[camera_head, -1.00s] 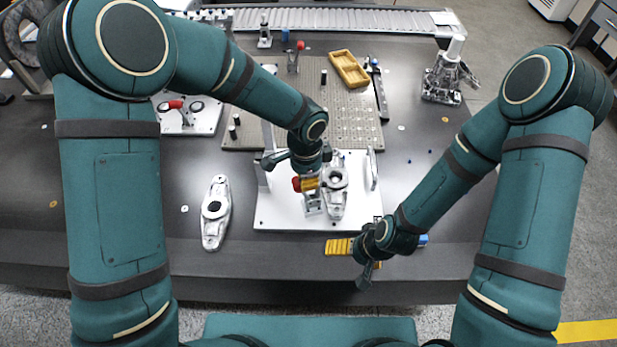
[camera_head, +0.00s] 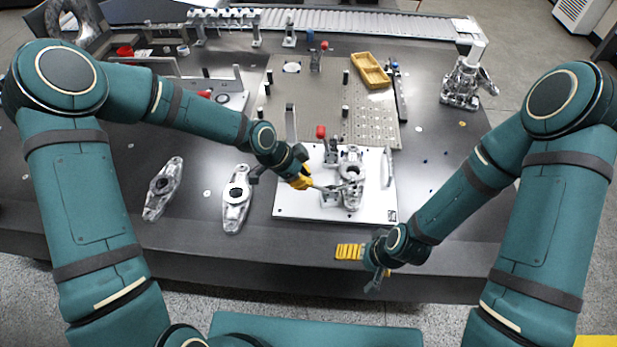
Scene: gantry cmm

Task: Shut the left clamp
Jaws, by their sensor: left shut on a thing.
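The white fixture plate (camera_head: 290,207) lies mid-table and bears a cast metal part (camera_head: 351,172). At the part's left is the left clamp (camera_head: 329,198), a metal toggle clamp whose bar reaches left to my gripper. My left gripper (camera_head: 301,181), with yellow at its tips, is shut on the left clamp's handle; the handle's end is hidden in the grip. Another upright clamp with a red grip (camera_head: 320,132) stands behind it. My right gripper (camera_head: 376,272) hangs by the table's front edge, away from the plate; its finger gap is unclear.
Two loose castings lie left of the plate, one near (camera_head: 236,203) and one farther (camera_head: 163,190). A perforated plate (camera_head: 320,90) with black pegs and a yellow tray (camera_head: 371,70) is behind. A yellow ribbed piece (camera_head: 350,251) shows beside my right gripper. Table right of the fixture is mostly clear.

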